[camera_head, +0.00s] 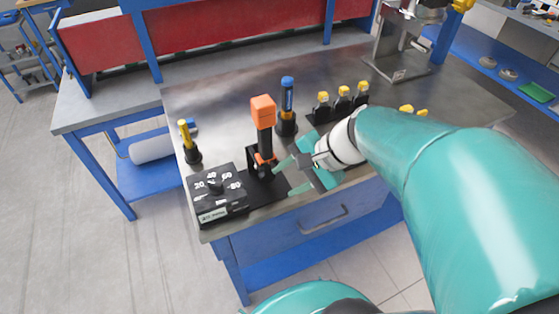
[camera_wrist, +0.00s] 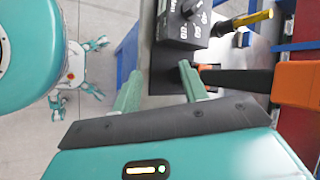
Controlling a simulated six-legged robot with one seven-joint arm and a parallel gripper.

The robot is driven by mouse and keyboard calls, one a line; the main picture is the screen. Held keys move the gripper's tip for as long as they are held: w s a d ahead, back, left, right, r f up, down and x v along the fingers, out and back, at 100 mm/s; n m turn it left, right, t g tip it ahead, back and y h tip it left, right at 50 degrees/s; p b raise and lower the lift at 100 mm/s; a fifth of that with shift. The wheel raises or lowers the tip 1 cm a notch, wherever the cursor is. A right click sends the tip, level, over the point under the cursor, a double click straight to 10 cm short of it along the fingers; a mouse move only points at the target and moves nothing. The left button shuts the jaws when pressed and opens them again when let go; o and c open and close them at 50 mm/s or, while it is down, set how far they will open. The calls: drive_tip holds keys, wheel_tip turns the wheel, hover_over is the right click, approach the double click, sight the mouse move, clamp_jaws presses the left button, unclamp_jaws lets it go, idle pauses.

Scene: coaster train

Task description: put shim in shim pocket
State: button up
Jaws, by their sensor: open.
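My gripper (camera_head: 290,177) is open, its two green fingers spread low over the front edge of the workbench. Between and beyond the fingers is a black base plate (camera_head: 264,190), which also shows in the wrist view. On it stands an upright black lever with an orange handle (camera_head: 263,112); one fingertip is close to its foot, and I cannot tell if they touch. In the wrist view my gripper (camera_wrist: 160,78) shows nothing clearly held. I cannot make out a shim or a shim pocket for certain in either view.
A black dial box (camera_head: 216,193) stands left of the lever. A yellow-handled tool (camera_head: 187,138) and a blue-topped tool (camera_head: 287,105) stand upright behind. Several yellow-capped bottles (camera_head: 343,97) sit in a rack. The metal bench top (camera_head: 225,105) is bare at back left.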

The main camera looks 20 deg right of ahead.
drive_tip(key=s+a+r+n+h, duration=0.1)
drive_tip(key=s+r+n+h, duration=0.1)
drive_tip(key=n, duration=0.4)
drive_tip(key=s+a+r+n+t+h, duration=0.1)
drive_tip(key=a+r+n+h, duration=0.1)
drive_tip(key=r+n+h, duration=0.2)
drive_tip(key=n, duration=0.2)
drive_tip(key=shift+s+r+n, duration=0.3)
drive_tip(key=shift+s+n, duration=0.1)
